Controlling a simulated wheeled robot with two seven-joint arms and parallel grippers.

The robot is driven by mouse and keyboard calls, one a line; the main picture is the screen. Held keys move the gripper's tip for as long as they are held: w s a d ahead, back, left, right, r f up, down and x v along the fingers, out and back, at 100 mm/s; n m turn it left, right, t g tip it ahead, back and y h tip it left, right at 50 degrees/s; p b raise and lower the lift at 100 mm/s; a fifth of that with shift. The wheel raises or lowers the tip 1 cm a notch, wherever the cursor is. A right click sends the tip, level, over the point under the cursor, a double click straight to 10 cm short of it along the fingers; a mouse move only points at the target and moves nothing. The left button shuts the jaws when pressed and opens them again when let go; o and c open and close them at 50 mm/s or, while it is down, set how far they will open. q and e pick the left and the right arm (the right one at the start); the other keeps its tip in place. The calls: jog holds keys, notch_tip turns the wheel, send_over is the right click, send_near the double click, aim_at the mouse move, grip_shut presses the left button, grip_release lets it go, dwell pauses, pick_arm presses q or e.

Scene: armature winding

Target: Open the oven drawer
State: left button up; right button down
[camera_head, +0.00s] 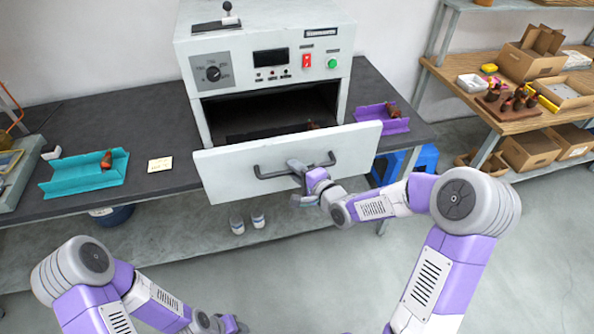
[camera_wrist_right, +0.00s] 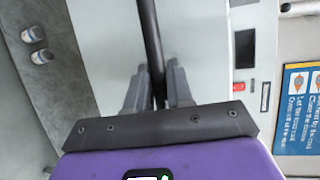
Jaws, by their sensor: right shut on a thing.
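The white oven (camera_head: 270,50) stands on the dark bench, with a knob, a small display, a red switch and a green button on its face. Its drawer (camera_head: 225,175) is pulled part way out, and a dark opening shows behind the drawer front. A dark bar handle (camera_head: 270,173) runs across the drawer front. My right gripper (camera_head: 297,172) is at the middle of the handle. In the right wrist view its two fingers (camera_wrist_right: 158,85) are shut on the handle (camera_wrist_right: 150,40). My left gripper (camera_head: 232,326) is low at the bottom edge, and its fingers are not clear.
A teal tray (camera_head: 70,178) and a yellowish note (camera_head: 160,164) lie on the bench left of the oven. A purple tray (camera_head: 402,127) is right of it. A wooden shelf (camera_head: 450,75) with boxes stands at the right.

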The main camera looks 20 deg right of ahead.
jog(key=shift+s, duration=0.3)
jog(key=c, duration=1.1)
grip_release()
jog(key=shift+w, duration=0.1)
jog(key=p+v, duration=0.1)
jog(key=v, duration=0.6)
jog(key=shift+s, duration=0.35)
jog(key=shift+d, duration=0.1)
